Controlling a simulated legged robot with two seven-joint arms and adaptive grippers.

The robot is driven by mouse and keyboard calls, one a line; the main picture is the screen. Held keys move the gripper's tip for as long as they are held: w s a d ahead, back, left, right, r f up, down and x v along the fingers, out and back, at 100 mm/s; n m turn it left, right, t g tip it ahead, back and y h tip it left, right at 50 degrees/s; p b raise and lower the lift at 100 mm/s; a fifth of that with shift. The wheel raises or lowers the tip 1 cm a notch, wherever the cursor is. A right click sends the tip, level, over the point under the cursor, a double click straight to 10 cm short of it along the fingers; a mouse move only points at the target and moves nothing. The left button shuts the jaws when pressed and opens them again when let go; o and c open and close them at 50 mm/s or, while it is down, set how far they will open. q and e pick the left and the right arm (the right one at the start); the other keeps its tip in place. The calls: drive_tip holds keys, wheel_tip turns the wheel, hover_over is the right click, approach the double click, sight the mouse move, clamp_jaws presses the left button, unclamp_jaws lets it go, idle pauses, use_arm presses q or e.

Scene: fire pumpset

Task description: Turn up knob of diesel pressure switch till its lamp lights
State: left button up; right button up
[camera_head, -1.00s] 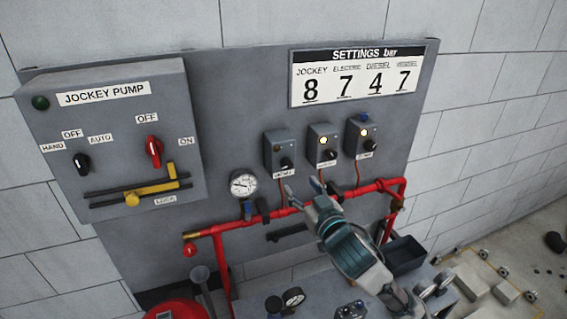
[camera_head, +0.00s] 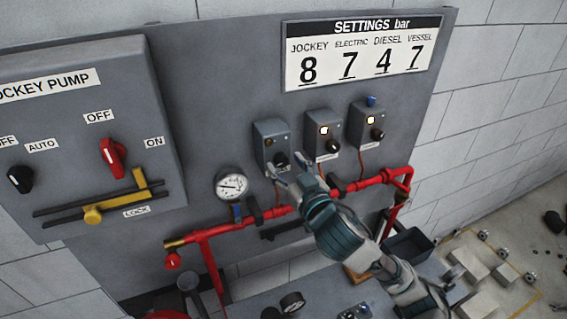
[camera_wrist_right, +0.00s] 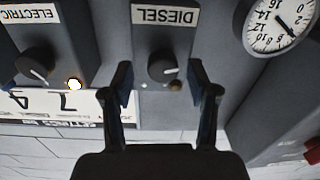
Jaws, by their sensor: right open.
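The diesel pressure switch (camera_head: 270,140) is the leftmost of three grey boxes on the panel; the wrist view shows its DIESEL label (camera_wrist_right: 165,16). Its dark round knob (camera_wrist_right: 163,65) with a white pointer mark also shows in the head view (camera_head: 281,158). Its lamp (camera_wrist_right: 175,86) is dull brown and unlit. My right gripper (camera_head: 288,166) is open in front of this box. In the wrist view its two fingers (camera_wrist_right: 163,88) stand on either side of the knob, apart from it. Contact depth cannot be told. My left gripper is not in view.
The middle switch (camera_head: 323,136) and right switch (camera_head: 368,126) have lit lamps. A pressure gauge (camera_head: 231,186) is left of the diesel switch. A red pipe (camera_head: 262,213) runs below. The jockey pump box (camera_head: 90,120) juts out at left. The settings sign (camera_head: 362,52) hangs above.

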drive_tip(key=shift+d, duration=0.4)
drive_tip(key=shift+c, duration=0.7)
drive_tip(key=c, duration=0.4)
drive_tip(key=shift+s+r, duration=0.1)
drive_tip(key=shift+s, duration=0.05)
drive_tip(key=c, duration=0.4)
drive_tip(key=shift+s+a+r, duration=0.1)
drive_tip(key=shift+s+a, duration=0.1)
drive_tip(key=shift+a, duration=0.1)
clamp_jaws()
drive_tip(key=shift+a, duration=0.15)
